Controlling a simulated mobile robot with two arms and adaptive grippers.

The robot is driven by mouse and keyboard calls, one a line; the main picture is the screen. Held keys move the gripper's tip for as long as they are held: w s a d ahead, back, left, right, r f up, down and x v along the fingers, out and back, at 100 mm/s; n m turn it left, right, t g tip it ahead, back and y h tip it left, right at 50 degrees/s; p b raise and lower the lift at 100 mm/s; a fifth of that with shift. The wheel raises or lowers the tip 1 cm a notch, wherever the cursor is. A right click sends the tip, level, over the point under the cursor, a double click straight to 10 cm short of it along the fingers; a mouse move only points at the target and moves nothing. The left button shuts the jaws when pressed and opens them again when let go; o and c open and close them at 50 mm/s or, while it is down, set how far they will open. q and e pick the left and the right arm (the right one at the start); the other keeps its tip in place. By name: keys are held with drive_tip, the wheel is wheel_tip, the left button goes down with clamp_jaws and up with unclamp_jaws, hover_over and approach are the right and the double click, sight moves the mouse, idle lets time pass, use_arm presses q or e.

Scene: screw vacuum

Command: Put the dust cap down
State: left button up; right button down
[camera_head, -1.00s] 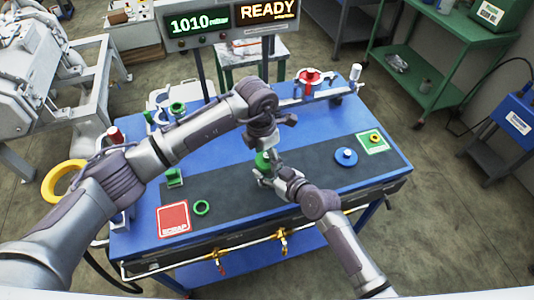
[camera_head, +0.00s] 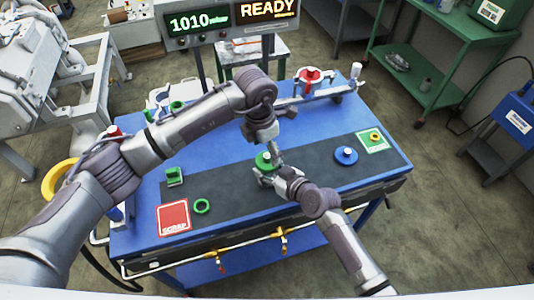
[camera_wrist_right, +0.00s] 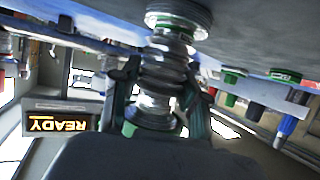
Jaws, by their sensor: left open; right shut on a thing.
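My right gripper (camera_head: 264,176) is shut on a metal ribbed fitting (camera_wrist_right: 165,65) above the dark mat. In the right wrist view, which is upside down, the fitting stands between the fingers, its flange with a green ring close to the mat. A round green piece (camera_head: 264,160) shows at the fitting's top in the head view; I cannot tell whether it is the dust cap. My left gripper (camera_head: 274,150) is open, just above and beside this green piece; its fingers are small and partly hidden. A blue disc with a knob (camera_head: 346,156) lies on the mat to the right.
The mat (camera_head: 310,172) is clear between the fitting and the blue disc.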

sight(262, 162)
use_arm(q)
wheel_tip(262, 162, up, 10)
drive_tip(key=a, duration=0.1)
drive_tip(key=shift+s, duration=0.3)
drive_tip(key=shift+f, duration=0.1)
use_arm(e)
drive_tip(key=c, duration=0.5)
unclamp_jaws()
